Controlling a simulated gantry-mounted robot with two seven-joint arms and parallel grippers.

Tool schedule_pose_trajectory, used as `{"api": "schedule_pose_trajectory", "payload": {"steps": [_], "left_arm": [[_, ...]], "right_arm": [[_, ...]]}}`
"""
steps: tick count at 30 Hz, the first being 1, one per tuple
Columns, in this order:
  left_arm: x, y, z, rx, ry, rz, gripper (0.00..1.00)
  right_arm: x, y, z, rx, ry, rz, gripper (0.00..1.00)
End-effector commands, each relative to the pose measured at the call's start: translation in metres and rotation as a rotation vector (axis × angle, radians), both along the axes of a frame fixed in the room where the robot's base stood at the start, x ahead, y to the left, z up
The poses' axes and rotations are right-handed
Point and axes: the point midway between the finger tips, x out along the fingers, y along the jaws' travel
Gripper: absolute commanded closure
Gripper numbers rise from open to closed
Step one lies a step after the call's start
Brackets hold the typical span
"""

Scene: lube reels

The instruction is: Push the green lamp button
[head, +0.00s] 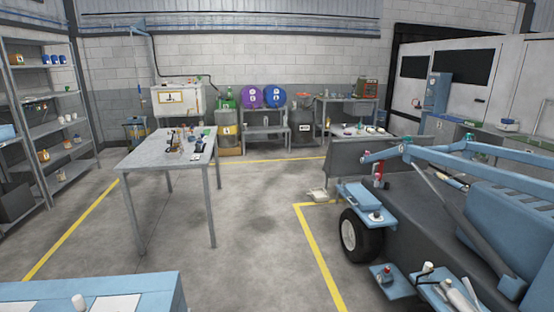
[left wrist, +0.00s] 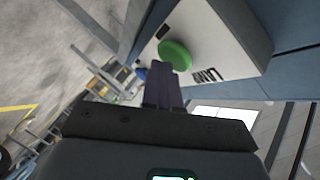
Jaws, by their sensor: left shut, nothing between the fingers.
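The green lamp button (left wrist: 175,55) is a round green disc on a pale box (left wrist: 222,40) with dark lettering, in the upper middle of the left wrist view. My left gripper (left wrist: 162,66) is shut and empty. Its dark fingertips are right at the button's lower left edge in the picture; I cannot tell whether they touch it. Neither gripper shows in the head view, and my right gripper is in no view.
In the left wrist view, a blue surface (left wrist: 290,62) lies beside the pale box, and a small blue thing (left wrist: 141,74) is partly hidden behind the fingers. The head view shows a grey table (head: 150,153), a blue wheeled machine (head: 510,205) at right and open floor (head: 265,235) between.

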Motion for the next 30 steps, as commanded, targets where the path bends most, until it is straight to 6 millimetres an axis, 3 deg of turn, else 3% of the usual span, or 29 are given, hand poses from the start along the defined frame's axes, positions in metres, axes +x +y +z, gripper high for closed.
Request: {"api": "schedule_pose_trajectory", "payload": {"steps": [30], "left_arm": [[0.002, -0.011, -0.001, 0.0, 0.0, 0.0, 1.0]], "right_arm": [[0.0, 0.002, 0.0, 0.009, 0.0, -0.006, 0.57]]}}
